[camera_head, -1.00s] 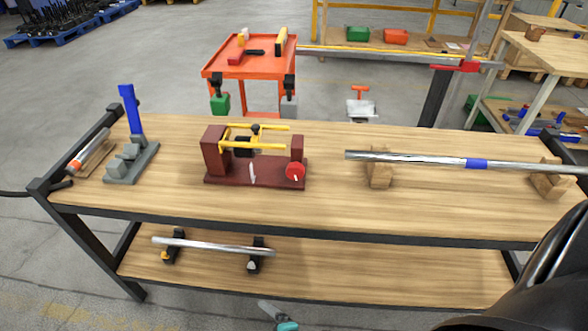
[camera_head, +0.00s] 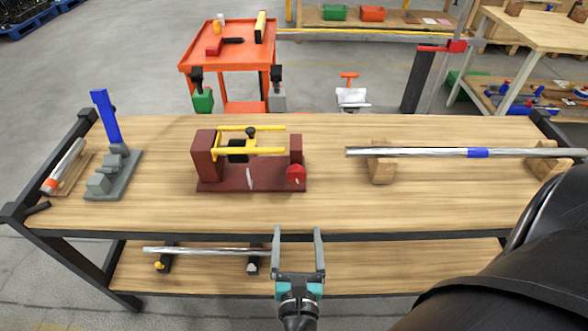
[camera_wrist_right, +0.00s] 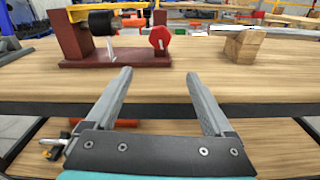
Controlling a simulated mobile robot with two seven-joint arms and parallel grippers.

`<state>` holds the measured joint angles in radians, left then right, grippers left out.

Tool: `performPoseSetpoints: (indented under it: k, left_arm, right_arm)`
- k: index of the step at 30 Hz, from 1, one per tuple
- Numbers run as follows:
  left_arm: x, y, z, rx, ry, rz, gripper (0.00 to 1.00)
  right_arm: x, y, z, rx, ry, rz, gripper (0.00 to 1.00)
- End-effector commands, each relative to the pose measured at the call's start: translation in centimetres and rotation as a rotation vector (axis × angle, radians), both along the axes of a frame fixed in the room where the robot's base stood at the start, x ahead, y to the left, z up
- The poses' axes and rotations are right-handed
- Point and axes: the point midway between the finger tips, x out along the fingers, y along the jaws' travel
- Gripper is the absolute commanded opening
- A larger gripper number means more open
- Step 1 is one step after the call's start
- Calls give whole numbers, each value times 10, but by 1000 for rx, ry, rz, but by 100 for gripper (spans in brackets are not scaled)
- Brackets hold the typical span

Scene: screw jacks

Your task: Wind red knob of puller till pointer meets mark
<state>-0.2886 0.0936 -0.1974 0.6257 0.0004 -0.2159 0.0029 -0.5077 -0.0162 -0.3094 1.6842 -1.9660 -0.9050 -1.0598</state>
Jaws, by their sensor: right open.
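The puller (camera_head: 224,170) stands on the wooden bench, with a dark red base, end blocks, yellow bars and a black part between them. Its red knob (camera_head: 296,174) is on the right end block, facing me; it also shows in the right wrist view (camera_wrist_right: 159,37). A pale pointer-like piece (camera_head: 250,178) stands at the front of the base; I cannot make out a separate mark. My right gripper (camera_head: 298,232) is open and empty at the bench's front edge, below the knob and apart from it. In the right wrist view its fingers (camera_wrist_right: 158,80) are spread. My left gripper is not in view.
A steel bar with a blue band (camera_head: 477,153) rests on wooden blocks (camera_head: 382,168) at right. A grey stand with a blue post (camera_head: 106,118) is at left. An orange cart (camera_head: 228,58) stands behind. The bench front before the puller is clear.

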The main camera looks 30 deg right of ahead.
Motion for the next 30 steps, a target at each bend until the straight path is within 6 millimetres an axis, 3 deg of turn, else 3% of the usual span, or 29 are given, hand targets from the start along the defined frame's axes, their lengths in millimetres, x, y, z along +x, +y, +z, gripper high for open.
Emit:
performPoseSetpoints:
  k: [3, 8, 24, 30]
  left_arm:
    - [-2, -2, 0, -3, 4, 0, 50]
    - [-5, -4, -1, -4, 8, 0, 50]
    - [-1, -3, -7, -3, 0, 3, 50]
    - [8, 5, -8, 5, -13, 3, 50]
  right_arm:
    - [0, 0, 13, -58, -24, 0, 87]
    - [10, -6, 16, -72, -32, -2, 87]
    - [103, -63, 15, -69, -30, -1, 87]
    - [124, -75, 15, -69, -30, 0, 87]
